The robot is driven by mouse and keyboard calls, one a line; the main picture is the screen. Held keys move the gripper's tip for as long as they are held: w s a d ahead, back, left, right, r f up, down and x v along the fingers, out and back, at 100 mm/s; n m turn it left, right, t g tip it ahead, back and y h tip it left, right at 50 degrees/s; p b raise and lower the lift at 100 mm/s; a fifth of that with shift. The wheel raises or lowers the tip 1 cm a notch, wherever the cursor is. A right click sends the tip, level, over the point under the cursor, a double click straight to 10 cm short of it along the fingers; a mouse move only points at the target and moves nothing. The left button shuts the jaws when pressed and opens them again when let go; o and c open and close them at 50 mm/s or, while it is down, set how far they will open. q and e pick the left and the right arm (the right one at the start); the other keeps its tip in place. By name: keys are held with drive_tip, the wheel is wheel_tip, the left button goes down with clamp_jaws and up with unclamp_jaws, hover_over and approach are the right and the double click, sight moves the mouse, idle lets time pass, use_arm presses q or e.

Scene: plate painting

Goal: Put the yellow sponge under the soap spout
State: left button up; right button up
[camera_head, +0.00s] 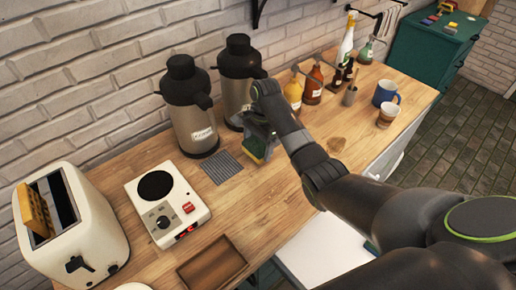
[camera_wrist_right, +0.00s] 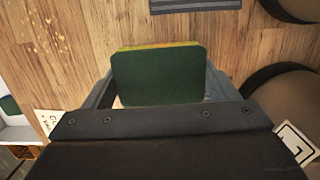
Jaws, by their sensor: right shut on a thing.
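My right gripper (camera_head: 258,140) is shut on the sponge (camera_head: 256,149), which has a dark green side and a yellow side. The right wrist view shows the sponge (camera_wrist_right: 158,76) between the two fingers, its green face toward the camera and a thin yellow edge at the top. The sponge is over the wooden counter, in front of the rear dark-topped steel dispenser (camera_head: 236,90); I cannot tell whether it touches the wood. A second steel dispenser (camera_head: 190,112) with a label stands left of it. I cannot tell which spout is the soap spout. My left gripper is out of view.
A grey ribbed mat (camera_head: 221,167) lies in front of the dispensers, left of the sponge. A hot plate (camera_head: 165,208), toaster (camera_head: 88,225) and wooden tray (camera_head: 211,264) are nearer. Bottles (camera_head: 312,84), a blue mug (camera_head: 385,92) and a cup (camera_head: 388,115) stand right.

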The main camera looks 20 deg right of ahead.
drive_tip(key=shift+f, duration=1.3)
drive_tip(key=shift+f, duration=0.15)
drive_tip(key=o, duration=0.9)
